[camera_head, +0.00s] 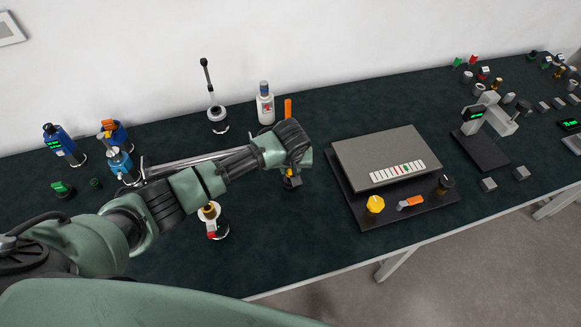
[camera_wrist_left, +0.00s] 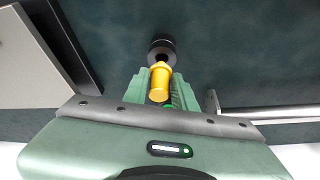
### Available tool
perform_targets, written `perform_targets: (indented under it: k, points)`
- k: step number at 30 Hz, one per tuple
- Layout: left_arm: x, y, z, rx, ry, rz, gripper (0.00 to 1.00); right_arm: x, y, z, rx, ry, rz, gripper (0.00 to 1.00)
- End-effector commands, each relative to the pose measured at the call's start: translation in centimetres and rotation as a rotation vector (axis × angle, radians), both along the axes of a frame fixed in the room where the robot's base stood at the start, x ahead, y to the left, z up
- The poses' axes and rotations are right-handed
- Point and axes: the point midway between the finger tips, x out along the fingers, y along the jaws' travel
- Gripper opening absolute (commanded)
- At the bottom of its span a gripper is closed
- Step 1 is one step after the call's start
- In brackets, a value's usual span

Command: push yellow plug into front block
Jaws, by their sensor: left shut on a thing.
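The yellow plug (camera_wrist_left: 160,82) sits between the two fingers of my left gripper (camera_wrist_left: 160,90) in the left wrist view. My left gripper (camera_head: 291,172) is shut on it, and only a small bit of the yellow plug (camera_head: 289,171) shows in the head view. A round black block (camera_wrist_left: 162,48) with a lighter ring lies straight beyond the plug's far end. In the head view this black block (camera_head: 292,184) is mostly hidden below the gripper. I cannot tell whether the plug touches it or is in it. My right gripper is not in view.
A grey box on a black base (camera_head: 345,192) stands to the right, with a yellow knob (camera_head: 375,204) and an orange switch (camera_head: 411,202). A white bottle (camera_head: 265,106) and an orange post (camera_head: 288,109) stand behind the gripper.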

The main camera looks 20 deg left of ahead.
Motion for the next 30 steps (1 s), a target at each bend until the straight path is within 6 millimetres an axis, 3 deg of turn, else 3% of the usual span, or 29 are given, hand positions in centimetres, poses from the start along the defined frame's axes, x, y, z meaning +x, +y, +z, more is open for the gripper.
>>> perform_targets:
  k: [30]
  points:
    - [-0.01,0.05,-0.01,0.001,0.0,0.0,0.0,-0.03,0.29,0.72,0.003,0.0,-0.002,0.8]
